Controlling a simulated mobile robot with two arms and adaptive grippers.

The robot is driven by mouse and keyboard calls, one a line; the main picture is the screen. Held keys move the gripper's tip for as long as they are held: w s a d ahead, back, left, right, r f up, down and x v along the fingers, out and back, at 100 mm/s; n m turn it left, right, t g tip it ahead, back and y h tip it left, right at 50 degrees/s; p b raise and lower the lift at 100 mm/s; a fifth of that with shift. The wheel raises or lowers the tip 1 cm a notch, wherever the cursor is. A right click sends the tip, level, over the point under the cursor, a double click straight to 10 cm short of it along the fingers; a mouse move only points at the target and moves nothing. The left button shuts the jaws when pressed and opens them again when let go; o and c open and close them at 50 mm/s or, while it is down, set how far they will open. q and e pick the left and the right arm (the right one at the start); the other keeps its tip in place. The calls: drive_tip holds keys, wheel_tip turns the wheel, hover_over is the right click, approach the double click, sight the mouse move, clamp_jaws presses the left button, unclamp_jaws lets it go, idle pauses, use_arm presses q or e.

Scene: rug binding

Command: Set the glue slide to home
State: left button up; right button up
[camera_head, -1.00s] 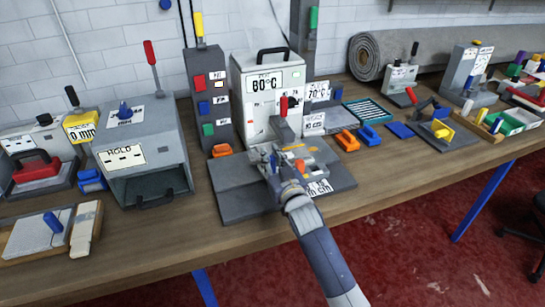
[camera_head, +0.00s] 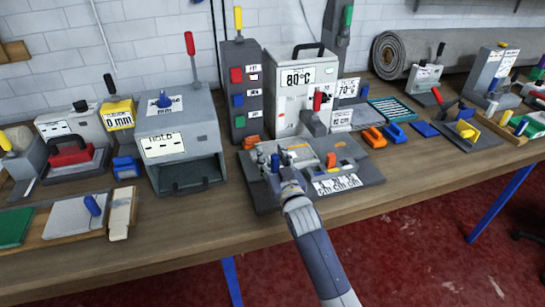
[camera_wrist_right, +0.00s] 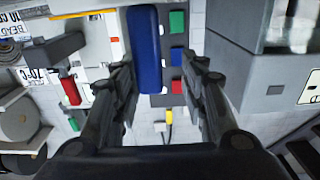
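The glue station (camera_head: 290,85) stands at the middle of the bench, with an 80°C label on its front. A grey plate with a slide and a scale label (camera_head: 337,183) lies before it. An upright blue handle (camera_head: 275,163) stands at the plate's left part, and an orange piece (camera_head: 331,160) sits further right. My right gripper (camera_head: 282,172) is low over the plate, at the blue handle. In the right wrist view the blue handle (camera_wrist_right: 145,45) lies between the spread fingers (camera_wrist_right: 157,85), nearer the left one; contact is unclear. My left gripper is out of view.
A grey HOLD box (camera_head: 180,140) stands left of the plate. A dark post with coloured buttons (camera_head: 241,90) is behind it. Orange (camera_head: 374,138) and blue clamps lie to the right. A rolled grey rug (camera_head: 400,52) is at the back right.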

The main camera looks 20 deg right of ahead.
drive_tip(key=shift+s+d, duration=0.15)
drive_tip(key=shift+d, duration=0.05)
drive_tip(key=s, duration=1.1)
drive_tip(key=shift+s, duration=0.35)
